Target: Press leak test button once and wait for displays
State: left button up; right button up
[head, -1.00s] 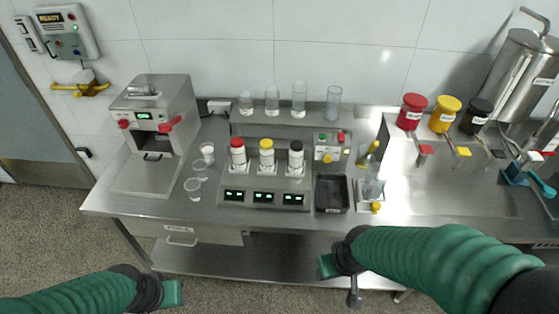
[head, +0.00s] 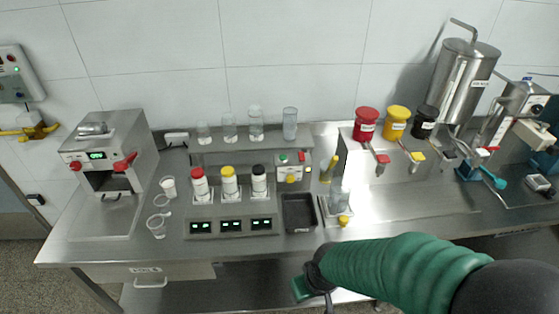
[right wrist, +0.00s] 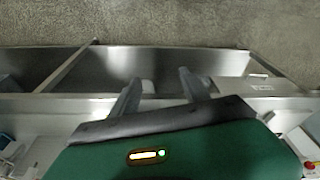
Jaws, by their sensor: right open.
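My right gripper (head: 312,288) is at the bench's front edge, well short of the box. In the right wrist view its two fingers (right wrist: 158,88) are apart with nothing between them. My left gripper is out of view.
Clear cups (head: 157,226) and a steel machine (head: 107,165) are at left. Red, yellow and black jars (head: 396,122) stand at right. Bare bench lies right of the bottle.

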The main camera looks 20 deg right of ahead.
dwell(0.4)
grip_shut()
dwell(1.6)
